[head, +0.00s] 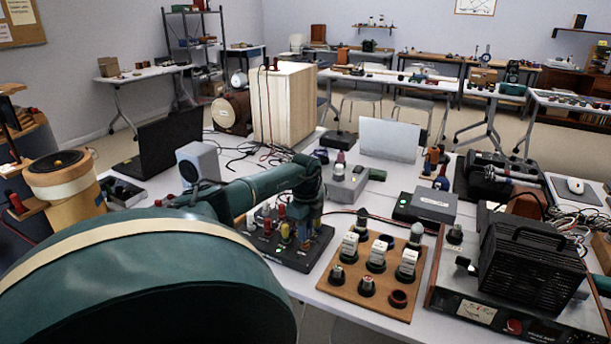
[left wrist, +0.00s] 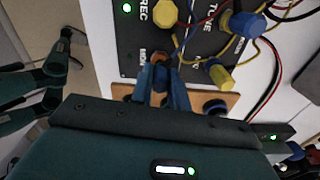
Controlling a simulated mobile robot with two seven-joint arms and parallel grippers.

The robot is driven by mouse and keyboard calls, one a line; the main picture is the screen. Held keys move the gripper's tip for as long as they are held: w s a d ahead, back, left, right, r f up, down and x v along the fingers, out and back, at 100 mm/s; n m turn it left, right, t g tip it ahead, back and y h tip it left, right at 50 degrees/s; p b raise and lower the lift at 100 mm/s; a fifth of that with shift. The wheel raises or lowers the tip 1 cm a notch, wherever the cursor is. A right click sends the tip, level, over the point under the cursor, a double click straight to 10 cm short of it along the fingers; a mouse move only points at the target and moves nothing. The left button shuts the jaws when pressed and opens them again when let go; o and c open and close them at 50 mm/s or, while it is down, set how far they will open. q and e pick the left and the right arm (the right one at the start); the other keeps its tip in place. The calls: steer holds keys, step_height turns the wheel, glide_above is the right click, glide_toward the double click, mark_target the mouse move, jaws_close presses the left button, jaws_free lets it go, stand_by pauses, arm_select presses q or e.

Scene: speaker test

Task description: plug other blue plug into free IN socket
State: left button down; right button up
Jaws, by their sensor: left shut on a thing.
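The black socket panel (head: 285,252) stands on the table in the middle of the head view, with red, yellow and other upright plugs on it. My left gripper (head: 312,236) is low over its right part. In the left wrist view, my left gripper (left wrist: 165,72) is shut on what looks like a blue plug, mostly hidden between the blue fingers. An orange-brown ring shows just beyond the fingertips. Another blue plug (left wrist: 247,23) and a yellow plug (left wrist: 220,75) sit on the panel with cables. Socket labels are only partly readable; I cannot tell whether the held plug touches a socket.
A wooden board (head: 342,291) with knobs and white-labelled parts lies right of the panel. A black ribbed device (head: 530,262) is farther right. A grey box (head: 345,184) stands behind the panel. Loose cables run across the table and near the panel.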

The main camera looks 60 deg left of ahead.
arm_select(q)
steer(key=shift+f+b, duration=0.35)
steer(key=shift+f, duration=0.35)
steer(key=c, duration=1.3)
jaws_free()
